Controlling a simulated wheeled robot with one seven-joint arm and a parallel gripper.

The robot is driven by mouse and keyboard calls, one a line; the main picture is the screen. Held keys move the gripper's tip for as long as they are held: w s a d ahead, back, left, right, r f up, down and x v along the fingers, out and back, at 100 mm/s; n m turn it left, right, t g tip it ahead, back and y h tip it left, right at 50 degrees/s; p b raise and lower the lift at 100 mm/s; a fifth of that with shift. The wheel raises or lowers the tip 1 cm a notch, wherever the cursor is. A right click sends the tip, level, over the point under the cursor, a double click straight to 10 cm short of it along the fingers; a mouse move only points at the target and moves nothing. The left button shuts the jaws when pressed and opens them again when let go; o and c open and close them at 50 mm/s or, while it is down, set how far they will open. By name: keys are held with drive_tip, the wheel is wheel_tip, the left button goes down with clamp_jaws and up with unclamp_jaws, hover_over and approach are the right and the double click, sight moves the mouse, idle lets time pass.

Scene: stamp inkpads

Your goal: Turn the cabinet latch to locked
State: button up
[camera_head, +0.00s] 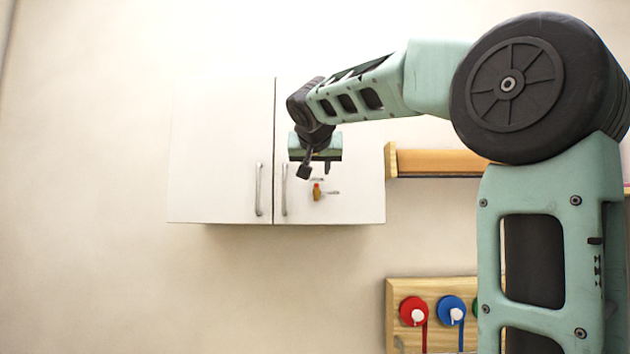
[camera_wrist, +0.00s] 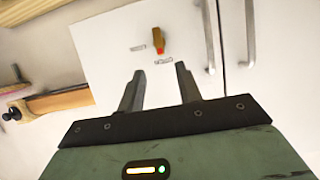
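The latch (camera_head: 317,193) is a small brass-coloured knob with a red tip on the right cabinet door (camera_head: 350,205). It stands upright, its red tip pointing up at a small label (camera_head: 317,179); a second label (camera_head: 333,192) is to its right. The writing is too small to read. In the wrist view, which is roughly upside down, the latch (camera_wrist: 158,38) shows beyond my fingertips. My gripper (camera_head: 315,171) is open and empty, in front of the door and slightly above the latch in the head view. The fingers appear apart from the latch.
Two vertical bar handles (camera_head: 258,189) (camera_head: 284,189) flank the door gap, just left of the latch. A wooden shelf (camera_head: 440,163) is on the wall right of the cabinet. Below it is a wooden board (camera_head: 395,290) with red (camera_head: 407,304) and blue (camera_head: 444,303) round pieces.

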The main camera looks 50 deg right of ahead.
sight(316, 187)
drive_tip(key=p+x, duration=0.3)
drive_tip(key=x, duration=0.6)
drive_tip(key=shift+w+d, duration=0.25)
clamp_jaws()
